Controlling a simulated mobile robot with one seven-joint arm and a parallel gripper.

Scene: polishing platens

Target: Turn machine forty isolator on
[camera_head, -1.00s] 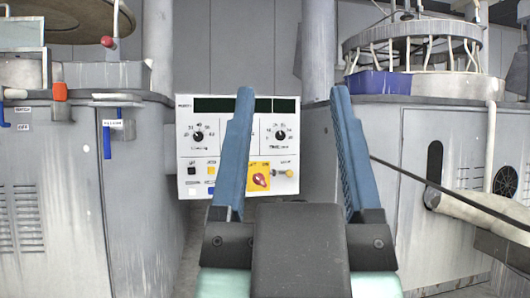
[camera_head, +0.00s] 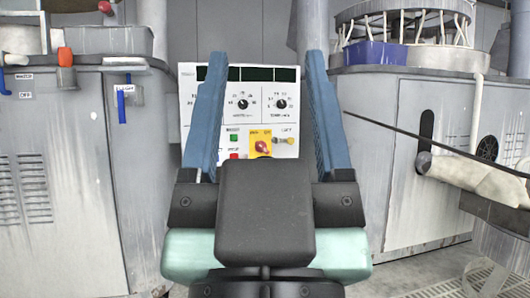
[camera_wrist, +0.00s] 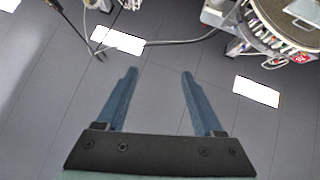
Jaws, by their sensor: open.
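A white control panel (camera_head: 261,117) stands between two grey machines in the head view. Low on it is a yellow plate with a red rotary switch (camera_head: 263,147), which looks like the isolator; its exact position and labels are too small to read. My gripper (camera_head: 264,58) is open and empty, its blue fingers framing the panel in the picture. The switch shows between the fingers, just above the black gripper body, and nothing touches it. In the wrist view my open gripper (camera_wrist: 158,73) shows against grey surface, and the panel is not seen there.
A grey machine cabinet (camera_head: 60,190) with blue handles stands at left. Another cabinet (camera_head: 405,165) stands at right, with a blue tray and a ring of rods (camera_head: 407,25) on top. A dark cable (camera_head: 430,142) crosses at right. A wrapped pipe (camera_head: 470,178) juts from the right cabinet.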

